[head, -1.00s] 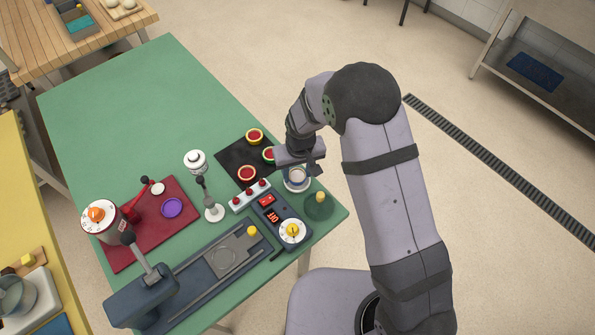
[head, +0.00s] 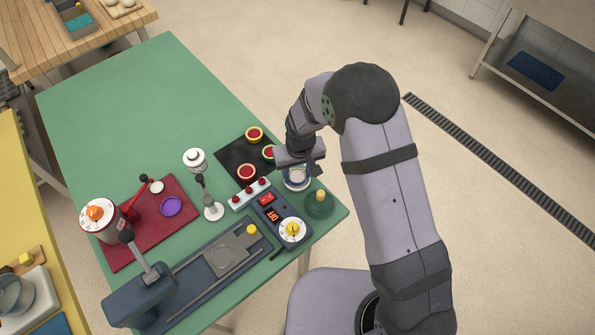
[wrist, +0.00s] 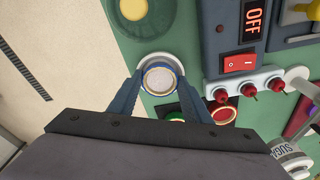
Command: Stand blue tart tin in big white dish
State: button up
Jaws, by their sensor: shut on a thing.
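My gripper (head: 298,166) is low over the right corner of the green table. In the wrist view its two fingers (wrist: 161,92) are closed on the sides of the blue tart tin (wrist: 147,78), which has a blue rim and a pale inside. The big white dish (wrist: 153,55) shows as a pale rim around the tin's far side. In the head view the dish (head: 296,187) surrounds the tin's lower part, and my gripper partly covers both. The tin looks level and inside the dish's outline. I cannot tell whether it touches the dish floor.
Several red-filled tins (head: 247,172) are on a black mat (head: 230,153) close by. A green lid-like disc with a yellow knob (head: 320,197), a control box (head: 268,211) and a red-knobbed white strip (head: 240,202) crowd the dish. The table's far left (head: 110,110) is clear.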

jog(key=shift+f, duration=0.15)
jog(key=o, duration=0.9)
jog(key=r+p, duration=0.2)
jog(key=r, duration=0.1)
jog(key=r+p, duration=0.3)
jog(key=r, duration=0.1)
jog(key=s+r+p, duration=0.1)
jog(key=r+p, duration=0.2)
jog(key=r, duration=0.1)
jog(key=shift+s+d, duration=0.1)
jog(key=shift+d, duration=0.15)
dwell(0.3)
